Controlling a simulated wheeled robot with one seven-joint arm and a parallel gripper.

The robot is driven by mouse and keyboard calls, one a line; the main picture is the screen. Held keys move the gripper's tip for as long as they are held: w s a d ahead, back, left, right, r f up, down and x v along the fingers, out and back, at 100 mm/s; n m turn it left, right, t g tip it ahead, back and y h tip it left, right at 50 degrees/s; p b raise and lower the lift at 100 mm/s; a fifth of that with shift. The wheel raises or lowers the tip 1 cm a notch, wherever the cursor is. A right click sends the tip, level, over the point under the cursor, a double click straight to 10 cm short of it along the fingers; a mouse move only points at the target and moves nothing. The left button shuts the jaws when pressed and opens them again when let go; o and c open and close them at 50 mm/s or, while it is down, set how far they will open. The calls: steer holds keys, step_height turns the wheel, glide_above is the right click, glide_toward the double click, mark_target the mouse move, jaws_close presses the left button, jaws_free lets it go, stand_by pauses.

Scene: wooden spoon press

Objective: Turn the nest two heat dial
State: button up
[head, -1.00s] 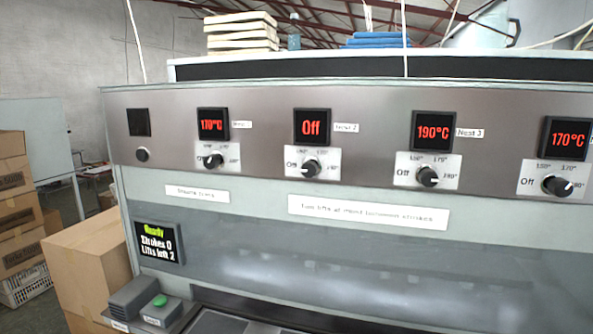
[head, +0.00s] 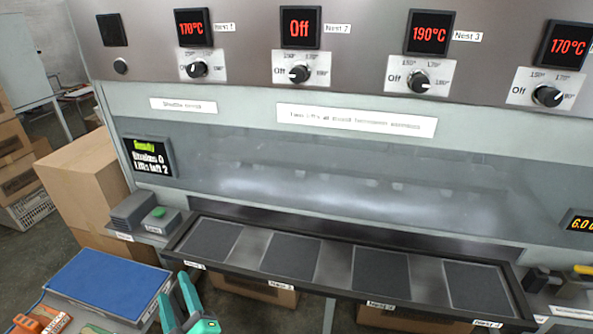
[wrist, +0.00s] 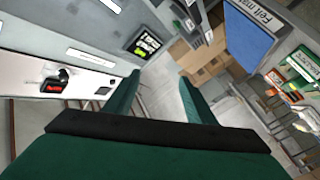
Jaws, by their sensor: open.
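The nest two heat dial (head: 299,74) is a round black knob on a pale plate on the upper panel. Its white mark points left, toward Off. The nest two display (head: 300,28) above it reads Off in red. My gripper (head: 177,287) shows its teal fingers at the bottom left of the head view, well below and left of the dial, touching nothing there. In the wrist view my gripper (wrist: 158,95) has its two fingers wide apart with nothing between them. I cannot make out the nest two dial in the wrist view.
Similar dials flank it: nest one (head: 196,70), nest three (head: 419,83) and another (head: 547,95). A tray with dark pads (head: 292,256) juts out below the panel. A blue mat stack (head: 108,283) lies left of my gripper. Cardboard boxes (head: 90,185) stand left.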

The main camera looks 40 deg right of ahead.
steer(key=w+d+r+n+h, duration=0.1)
steer(key=w+d+r+n, duration=0.3)
steer(key=r, duration=0.4)
steer(key=w+d+r+n, duration=0.3)
steer(key=d+r+n, duration=0.1)
steer(key=d+r, duration=0.25)
steer(key=w+d+r+n+h, duration=0.1)
steer(key=w+d+r+n, duration=0.25)
steer(key=r, duration=0.55)
steer(key=n+g+h, duration=0.6)
steer(key=h, duration=0.4)
glide_toward(296, 76)
steer(key=x, duration=1)
steer(key=shift+w+d, duration=0.25)
steer(key=shift+d, duration=0.05)
steer(key=shift+f, duration=0.1)
steer(key=shift+c, duration=0.6)
steer(key=c, duration=0.9)
